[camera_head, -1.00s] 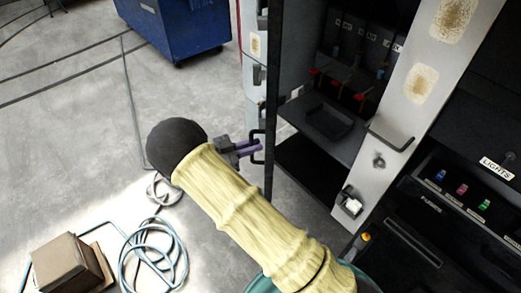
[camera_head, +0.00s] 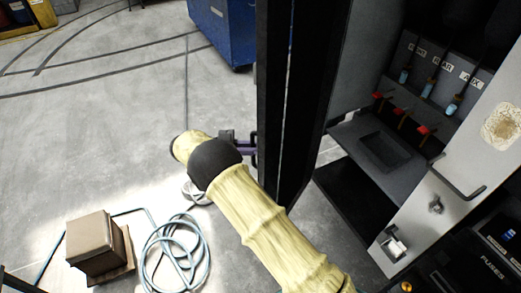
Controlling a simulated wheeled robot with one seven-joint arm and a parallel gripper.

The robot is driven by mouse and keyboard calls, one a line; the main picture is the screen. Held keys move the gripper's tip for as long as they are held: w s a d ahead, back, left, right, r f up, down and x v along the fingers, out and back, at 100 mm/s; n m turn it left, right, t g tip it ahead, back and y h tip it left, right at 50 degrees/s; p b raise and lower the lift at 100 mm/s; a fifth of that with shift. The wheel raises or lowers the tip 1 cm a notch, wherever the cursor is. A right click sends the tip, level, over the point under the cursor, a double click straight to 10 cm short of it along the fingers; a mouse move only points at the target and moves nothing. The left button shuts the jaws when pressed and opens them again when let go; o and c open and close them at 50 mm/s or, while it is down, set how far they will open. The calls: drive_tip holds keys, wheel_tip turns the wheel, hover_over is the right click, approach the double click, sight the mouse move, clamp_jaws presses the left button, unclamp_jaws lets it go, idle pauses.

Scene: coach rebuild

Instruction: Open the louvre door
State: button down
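The louvre door (camera_head: 305,95) is dark and stands partly open, seen at a steep angle, so its louvres cannot be made out. It stands out from the open dark cabinet (camera_head: 345,195) on the right. A dark bar handle (camera_head: 254,148) sticks out from the door's left side. My gripper (camera_head: 246,147) is at this handle, with its purple fingers around the bar. It looks shut on it, though the fingers are small and partly hidden by my wrist. My pale-sleeved arm reaches up from the bottom right.
Inside the cabinet are red-tipped levers (camera_head: 402,112) and a dark tray (camera_head: 388,150). A pale panel with a bracket (camera_head: 455,185) stands to the right. A blue bin (camera_head: 222,35) is behind. A brown box (camera_head: 92,245) and coiled hose (camera_head: 175,250) lie at lower left.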

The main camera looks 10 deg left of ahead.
drive_tip(key=shift+w+a+r, duration=0.15)
drive_tip(key=shift+w+a, duration=0.15)
drive_tip(key=c, duration=1.6)
unclamp_jaws()
drive_tip(key=shift+w, duration=0.1)
drive_tip(key=shift+o, duration=0.2)
drive_tip(key=shift+a, duration=0.1)
